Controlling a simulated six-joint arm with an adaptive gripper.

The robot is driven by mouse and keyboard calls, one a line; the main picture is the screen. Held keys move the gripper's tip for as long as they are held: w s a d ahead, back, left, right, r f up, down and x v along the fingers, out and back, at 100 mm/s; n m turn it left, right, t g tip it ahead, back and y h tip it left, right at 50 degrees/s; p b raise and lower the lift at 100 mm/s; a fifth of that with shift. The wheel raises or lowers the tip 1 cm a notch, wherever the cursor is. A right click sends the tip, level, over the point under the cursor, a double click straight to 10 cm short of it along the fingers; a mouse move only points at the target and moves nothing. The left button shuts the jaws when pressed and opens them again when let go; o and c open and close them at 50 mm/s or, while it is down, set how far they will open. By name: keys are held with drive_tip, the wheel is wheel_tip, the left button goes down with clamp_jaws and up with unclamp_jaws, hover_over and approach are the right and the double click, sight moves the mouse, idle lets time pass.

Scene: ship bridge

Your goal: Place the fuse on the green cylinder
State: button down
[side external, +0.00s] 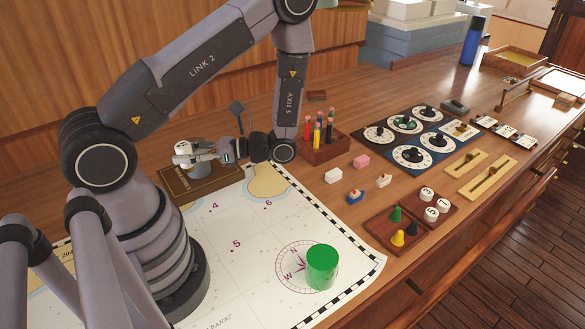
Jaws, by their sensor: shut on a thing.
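The green cylinder (322,267) stands upright on the white chart, at the compass rose near the chart's right end. Its top is bare. My gripper (190,156) is at the left, above the brown book and well apart from the cylinder, pointing left. It is shut on a small whitish piece (183,148), which I take to be the fuse. The piece is small in view, and the fingers partly hide it.
The chart (262,228) lies flat with free room between the brown book (202,184) and the cylinder. A pencil holder (322,148), small ship blocks (355,196), a tray with cones (396,230) and white numbered pieces (430,214), and dial panels (411,158) stand to the right.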

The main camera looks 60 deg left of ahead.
drive_tip(key=s+d+n+g+h, duration=0.2)
drive_tip(key=d+n+h, duration=0.5)
drive_tip(key=d+h, duration=0.35)
drive_tip(key=n+t+h, duration=1.4)
drive_tip(key=h, duration=0.2)
hover_over(322, 256)
drive_tip(key=shift+y, duration=0.25)
wheel_tip(322, 256, down, 9)
drive_tip(key=shift+f, duration=0.35)
drive_tip(key=c, duration=0.8)
unclamp_jaws()
drive_tip(key=shift+f, duration=0.15)
drive_tip(key=shift+o, duration=0.2)
